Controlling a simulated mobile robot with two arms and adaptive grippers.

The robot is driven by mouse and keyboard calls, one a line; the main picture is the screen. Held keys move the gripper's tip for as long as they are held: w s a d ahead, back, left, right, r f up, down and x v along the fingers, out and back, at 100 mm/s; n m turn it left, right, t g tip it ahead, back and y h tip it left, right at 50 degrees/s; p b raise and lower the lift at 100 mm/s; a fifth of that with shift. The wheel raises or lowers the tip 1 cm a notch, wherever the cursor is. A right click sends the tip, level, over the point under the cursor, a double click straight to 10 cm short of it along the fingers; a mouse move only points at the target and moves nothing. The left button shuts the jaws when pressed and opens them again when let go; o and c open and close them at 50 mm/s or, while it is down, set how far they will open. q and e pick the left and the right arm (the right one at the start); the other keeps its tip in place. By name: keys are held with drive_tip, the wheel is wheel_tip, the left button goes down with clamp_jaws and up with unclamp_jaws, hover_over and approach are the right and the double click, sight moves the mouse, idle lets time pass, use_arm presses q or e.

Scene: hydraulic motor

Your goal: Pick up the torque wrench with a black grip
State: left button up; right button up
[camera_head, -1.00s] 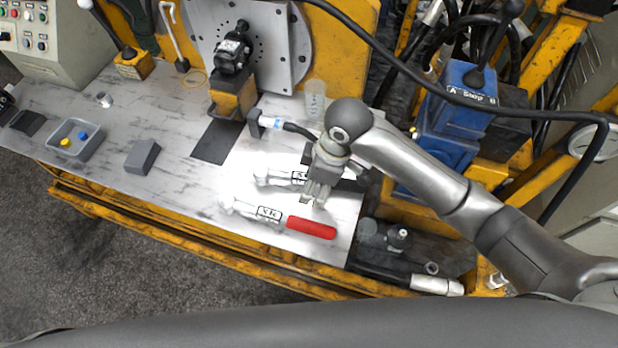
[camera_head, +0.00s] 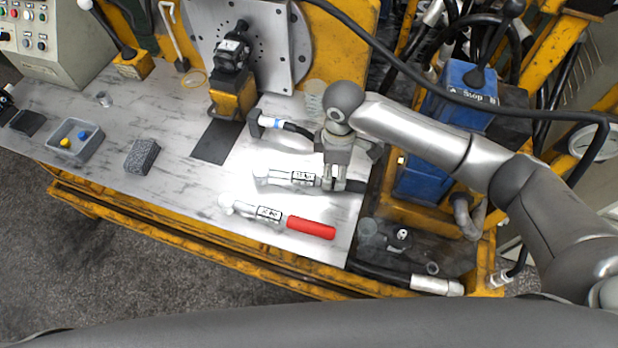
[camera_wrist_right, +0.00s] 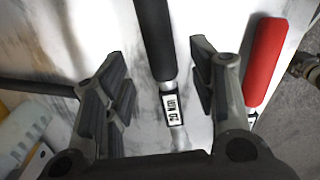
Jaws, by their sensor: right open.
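The torque wrench with a black grip (camera_head: 290,178) lies on the bench, its silver head to the left and its dark grip partly hidden by my right gripper. My right gripper (camera_head: 334,186) is above that grip, pointing down with its fingers open. In the right wrist view, the black grip (camera_wrist_right: 154,40) and the labelled shaft run between the spread fingers (camera_wrist_right: 160,78), with gaps visible on both sides. A second wrench with a red grip (camera_head: 311,227) lies nearer the front edge; its red grip also shows in the right wrist view (camera_wrist_right: 264,62). My left gripper is not visible.
A hammer with a black handle (camera_head: 272,123) lies behind the wrenches. A clear cup (camera_head: 314,92) stands near the back. A grey block (camera_head: 142,155) and a grey tray (camera_head: 60,152) are at left. A blue machine block (camera_head: 462,105) stands right of the bench.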

sight(333, 179)
wheel_tip(333, 179, down, 5)
drive_tip(key=shift+a, duration=0.1)
drive_tip(key=shift+r, duration=0.1)
clamp_jaws()
idle(0.3)
